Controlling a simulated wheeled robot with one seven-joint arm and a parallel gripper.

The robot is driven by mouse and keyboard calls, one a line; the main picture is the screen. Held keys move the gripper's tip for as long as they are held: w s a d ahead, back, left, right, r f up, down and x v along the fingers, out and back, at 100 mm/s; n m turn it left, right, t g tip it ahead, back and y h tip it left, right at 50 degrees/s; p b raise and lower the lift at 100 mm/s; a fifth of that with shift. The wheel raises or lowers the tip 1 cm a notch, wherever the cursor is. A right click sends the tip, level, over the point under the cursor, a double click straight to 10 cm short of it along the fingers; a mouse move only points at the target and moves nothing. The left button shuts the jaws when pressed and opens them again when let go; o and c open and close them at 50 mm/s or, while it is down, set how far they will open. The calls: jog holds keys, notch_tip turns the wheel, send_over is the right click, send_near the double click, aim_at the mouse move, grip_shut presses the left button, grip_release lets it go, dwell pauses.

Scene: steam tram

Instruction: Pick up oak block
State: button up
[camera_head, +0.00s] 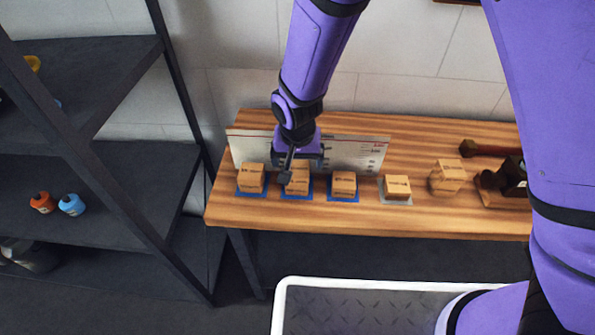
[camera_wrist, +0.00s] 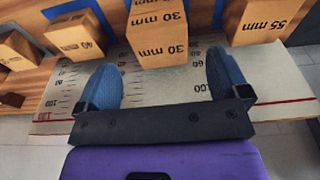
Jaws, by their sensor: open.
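Several similar light-brown wooden blocks stand in a row on the table, and I cannot tell from their look which is the oak block. In the head view my gripper (camera_head: 303,168) is at the second block from the left (camera_head: 298,184), partly covering it. In the wrist view this block (camera_wrist: 157,32) reads "30 mm" and shows between the two blue fingertips (camera_wrist: 165,80), which are open and apart from it. A "40 mm" block (camera_wrist: 75,37) is to its left there and a "55 mm" block (camera_wrist: 264,18) to its right.
A white printed board (camera_head: 360,155) stands upright close behind the row. The wooden table (camera_head: 420,215) holds another block (camera_head: 447,177) and dark tools (camera_head: 507,180) at right. A dark shelf (camera_head: 110,170) stands left. The table's front strip is clear.

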aim_at(297, 168)
jog(key=shift+w+f, duration=0.25)
jog(key=shift+f, duration=0.9)
jog(key=shift+w+f, duration=0.2)
jog(key=shift+f, duration=0.95)
jog(key=shift+c, duration=0.2)
jog(key=c, duration=1)
